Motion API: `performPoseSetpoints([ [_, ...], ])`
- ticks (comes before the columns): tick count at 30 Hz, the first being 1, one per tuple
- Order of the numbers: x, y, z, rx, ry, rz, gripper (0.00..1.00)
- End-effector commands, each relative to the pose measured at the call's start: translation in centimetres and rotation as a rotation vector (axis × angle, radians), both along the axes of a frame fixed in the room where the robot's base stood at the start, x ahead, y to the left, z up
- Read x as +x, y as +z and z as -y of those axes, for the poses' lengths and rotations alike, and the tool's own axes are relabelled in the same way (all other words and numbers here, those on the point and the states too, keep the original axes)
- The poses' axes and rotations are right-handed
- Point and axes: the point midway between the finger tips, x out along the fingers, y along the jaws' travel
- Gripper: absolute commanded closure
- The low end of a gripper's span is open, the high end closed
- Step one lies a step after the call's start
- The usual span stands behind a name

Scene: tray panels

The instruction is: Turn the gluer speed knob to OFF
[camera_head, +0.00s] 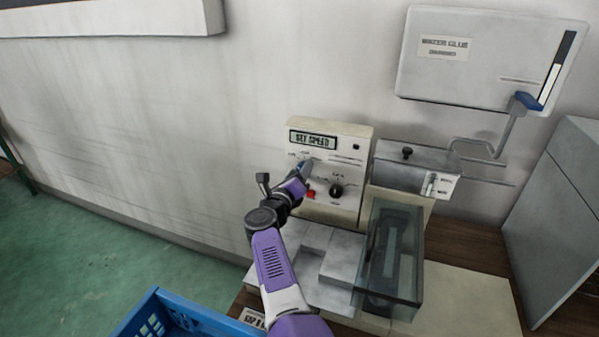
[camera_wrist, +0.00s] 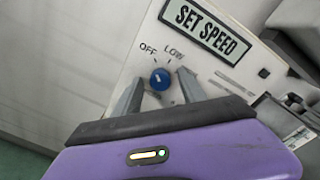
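The gluer's control panel (camera_head: 350,150) faces me, and its display (camera_head: 313,140) reads SET SPEED. In the wrist view the round blue speed knob (camera_wrist: 160,79) sits below the display (camera_wrist: 207,29), with OFF printed at its upper left and LOW at its upper right. A small pale mark shows on the knob, but I cannot tell surely which label it points to. My gripper (camera_wrist: 161,77) is open, one finger on each side of the knob, with visible gaps. In the head view my gripper (camera_head: 302,174) is at the panel's left part and hides the knob.
A red button (camera_head: 310,194) and a black knob (camera_head: 336,191) are close to my gripper on the panel. A clear dark cover (camera_head: 392,262) stands in front, right. A glue tank (camera_head: 485,55) hangs on the wall. A blue crate (camera_head: 180,315) is at the lower left.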

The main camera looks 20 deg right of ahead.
Motion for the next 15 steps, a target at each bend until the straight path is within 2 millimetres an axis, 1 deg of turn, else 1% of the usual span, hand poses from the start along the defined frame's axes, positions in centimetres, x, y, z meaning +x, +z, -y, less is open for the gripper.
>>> performPoseSetpoints([
  [5,0.0,0.1,0.0,0.000,0.001,0.001,0.51],
  [8,-0.4,0.1,-0.4,0.001,0.001,0.001,0.51],
  [11,-1.2,0.2,-1.0,0.000,0.002,0.001,0.51],
  [15,-2.9,0.3,-2.2,0.000,0.003,0.001,0.51],
])
